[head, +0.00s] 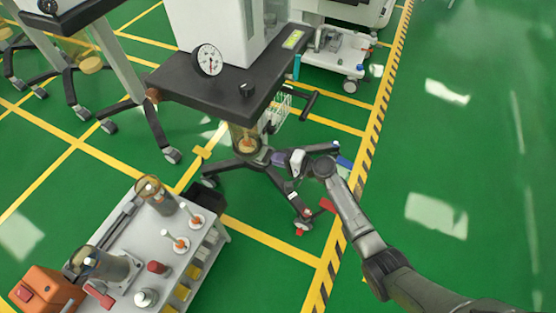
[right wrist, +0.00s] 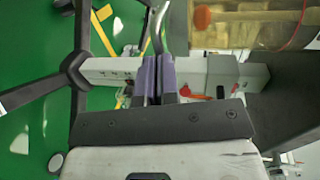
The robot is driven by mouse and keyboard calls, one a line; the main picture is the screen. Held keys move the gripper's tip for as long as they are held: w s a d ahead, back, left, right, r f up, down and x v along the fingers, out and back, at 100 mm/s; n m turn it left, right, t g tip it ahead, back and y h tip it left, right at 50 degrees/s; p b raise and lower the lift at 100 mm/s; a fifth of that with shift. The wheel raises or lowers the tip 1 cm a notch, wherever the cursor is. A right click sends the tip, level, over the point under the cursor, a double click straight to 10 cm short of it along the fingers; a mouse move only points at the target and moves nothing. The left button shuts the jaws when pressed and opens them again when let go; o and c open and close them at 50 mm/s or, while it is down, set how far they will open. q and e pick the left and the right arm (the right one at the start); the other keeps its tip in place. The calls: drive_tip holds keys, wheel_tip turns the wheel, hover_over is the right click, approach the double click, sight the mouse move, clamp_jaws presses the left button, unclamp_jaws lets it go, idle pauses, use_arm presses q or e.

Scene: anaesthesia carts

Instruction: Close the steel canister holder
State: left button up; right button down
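The cart's clear canister (head: 245,138) hangs under the dark table top, with an orange part inside. In the right wrist view the canister (right wrist: 265,22) lies sideways at the top right. A thin bent steel bar (right wrist: 157,22), seemingly part of the steel canister holder, runs down to my right gripper's purple fingers. My right gripper (right wrist: 158,78) has its fingers close together, seemingly shut on this bar. In the head view my right gripper (head: 279,158) is low beside the canister, over the cart's wheeled base. My left gripper is not in view.
The dark table top (head: 235,85) carries a pressure gauge (head: 208,61) and overhangs the canister. Dark base legs (head: 285,190) spread below. A white cart (head: 150,240) with bottles and canisters stands front left. Green floor (head: 470,150) is clear on the right.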

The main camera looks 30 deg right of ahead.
drive_tip(key=shift+a, duration=0.1)
drive_tip(key=p+v, duration=0.5)
drive_tip(key=v, duration=0.9)
drive_tip(key=shift+w, duration=0.1)
